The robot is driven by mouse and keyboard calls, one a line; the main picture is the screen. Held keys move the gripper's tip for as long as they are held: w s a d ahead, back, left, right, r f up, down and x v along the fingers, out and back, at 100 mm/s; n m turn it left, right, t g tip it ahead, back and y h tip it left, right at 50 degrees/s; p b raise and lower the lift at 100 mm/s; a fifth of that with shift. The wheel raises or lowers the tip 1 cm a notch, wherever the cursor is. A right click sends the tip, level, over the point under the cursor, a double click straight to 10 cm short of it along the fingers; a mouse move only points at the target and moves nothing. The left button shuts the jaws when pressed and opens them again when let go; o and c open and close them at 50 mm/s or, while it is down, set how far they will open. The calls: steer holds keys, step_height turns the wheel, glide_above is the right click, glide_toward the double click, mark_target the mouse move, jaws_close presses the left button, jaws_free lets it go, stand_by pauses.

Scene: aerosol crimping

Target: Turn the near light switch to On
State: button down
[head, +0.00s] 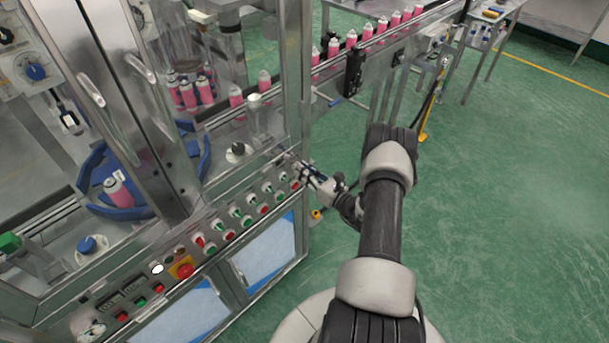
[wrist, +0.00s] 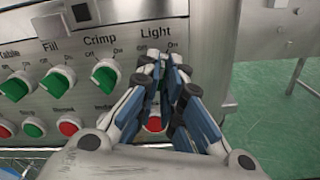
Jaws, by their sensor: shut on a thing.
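The Light switch sits under the "Light" label on the control panel (wrist: 199,30), at the right end of a row of switches. My gripper (wrist: 163,70) is at this switch, its blue-padded fingers closed around the knob. The fingers hide nearly all of the knob, so I cannot tell which way it points. Its Off mark is left of the fingertips and its On mark is above right. In the head view my gripper (head: 303,171) is at the right end of the machine's front panel.
The green Crimp switch (wrist: 104,76) and the Fill switch (wrist: 56,82) are left of my gripper. A red button (wrist: 154,124) shows between my fingers, below the Light switch. A red stop button (head: 185,271) is further left. Open green floor (head: 500,200) lies to the right.

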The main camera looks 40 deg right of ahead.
steer(key=shift+m+b, duration=0.35)
steer(key=shift+m, duration=0.65)
steer(key=c, duration=1.7)
jaws_free()
steer(key=shift+s, duration=0.1)
steer(key=s, duration=0.8)
steer(key=s+d, duration=0.1)
steer(key=s, duration=0.2)
steer(key=shift+s, duration=0.4)
